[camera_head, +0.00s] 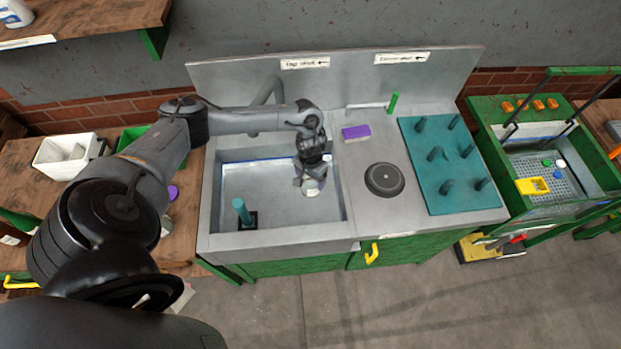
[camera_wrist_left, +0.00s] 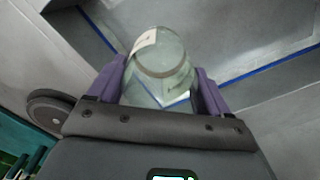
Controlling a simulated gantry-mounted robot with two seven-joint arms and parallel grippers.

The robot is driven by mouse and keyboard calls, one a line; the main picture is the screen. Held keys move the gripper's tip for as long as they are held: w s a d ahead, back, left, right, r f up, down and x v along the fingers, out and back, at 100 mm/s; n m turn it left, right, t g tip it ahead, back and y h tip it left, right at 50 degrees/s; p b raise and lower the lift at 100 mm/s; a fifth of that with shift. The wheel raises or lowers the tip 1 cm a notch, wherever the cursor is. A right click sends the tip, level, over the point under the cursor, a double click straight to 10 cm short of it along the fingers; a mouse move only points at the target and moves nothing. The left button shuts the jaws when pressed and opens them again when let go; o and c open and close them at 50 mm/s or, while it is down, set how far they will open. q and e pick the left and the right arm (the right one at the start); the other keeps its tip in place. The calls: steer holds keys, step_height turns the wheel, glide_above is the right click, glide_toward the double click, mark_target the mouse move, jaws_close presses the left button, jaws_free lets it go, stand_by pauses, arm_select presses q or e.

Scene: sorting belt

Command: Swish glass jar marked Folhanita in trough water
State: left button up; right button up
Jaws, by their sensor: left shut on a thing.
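The glass jar (camera_head: 312,188) is pale and see-through, low over the right part of the grey trough (camera_head: 228,215). In the left wrist view the jar (camera_wrist_left: 163,65) sits between two purple finger pads and carries a pale label whose writing I cannot read. My left gripper (camera_head: 311,178) is shut on the jar, pointing down into the trough. The gripper (camera_wrist_left: 160,90) also shows in the left wrist view. I cannot tell whether the jar touches the water. My right gripper is not in view.
To the right are a purple sponge (camera_head: 356,132), a dark round disc (camera_head: 385,180) and a teal peg board (camera_head: 435,170). A white bin (camera_head: 68,155) stands on the left bench.

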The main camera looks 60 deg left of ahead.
arm_select(q)
step_height(320, 180, down, 7)
steer(key=b, duration=0.7)
steer(key=shift+r+b, duration=0.1)
steer(key=shift+b, duration=0.3)
steer(key=shift+f+b, duration=1.35)
steer(key=shift+f, duration=3.1)
steer(key=shift+s, duration=0.1)
steer(key=shift+s+a+r+p, duration=0.15)
steer(key=shift+s+p, duration=0.05)
steer(key=shift+p, duration=0.2)
steer(key=s+p, duration=0.1)
steer(key=s+a+p, duration=0.1)
steer(key=s, duration=0.1)
steer(key=s+a+p, duration=0.1)
steer(key=s+p, duration=0.1)
steer(key=shift+s+a, duration=0.15)
steer(key=shift+a, duration=0.05)
steer(key=shift+s+a+p, duration=0.4)
steer(key=shift+s+p, duration=0.1)
steer(key=shift+s, duration=0.2)
